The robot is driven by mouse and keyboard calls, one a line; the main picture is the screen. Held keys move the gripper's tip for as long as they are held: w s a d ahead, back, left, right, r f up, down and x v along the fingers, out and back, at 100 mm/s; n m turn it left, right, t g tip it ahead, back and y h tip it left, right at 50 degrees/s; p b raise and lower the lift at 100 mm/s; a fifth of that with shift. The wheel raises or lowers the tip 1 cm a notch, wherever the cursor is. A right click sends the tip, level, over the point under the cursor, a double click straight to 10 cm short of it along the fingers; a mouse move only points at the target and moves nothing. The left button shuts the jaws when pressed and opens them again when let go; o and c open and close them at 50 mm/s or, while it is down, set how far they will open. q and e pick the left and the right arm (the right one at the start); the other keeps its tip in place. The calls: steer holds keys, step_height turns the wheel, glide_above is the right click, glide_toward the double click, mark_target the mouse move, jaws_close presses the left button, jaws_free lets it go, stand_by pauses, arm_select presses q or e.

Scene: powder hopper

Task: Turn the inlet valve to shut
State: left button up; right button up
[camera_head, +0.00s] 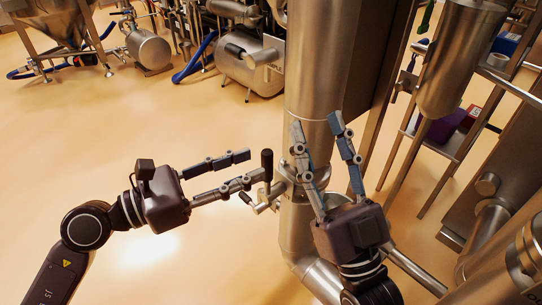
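The inlet valve (290,180) is a metal fitting on the tall vertical steel pipe, in the middle of the head view. A short metal lever with an upright black handle (267,159) sticks out on its left side. My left gripper (257,164) comes in from the left with its fingers apart. Its lower fingertip overlaps the black handle in the picture; I cannot tell whether they touch. My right gripper (317,125) points up in front of the pipe with its fingers spread and nothing between them. It hides the right part of the valve.
The vertical steel pipe (318,60) runs from top to bottom of the view. A metal shelf frame (455,142) with a purple bin (445,126) and a steel cylinder (460,60) stand at right. Tanks and a blue hose (195,60) are at the back. The left floor is clear.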

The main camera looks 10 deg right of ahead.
mark_target(267, 159)
arm_select(q)
steer(key=x, duration=0.5)
jaws_close()
stand_by(0.3)
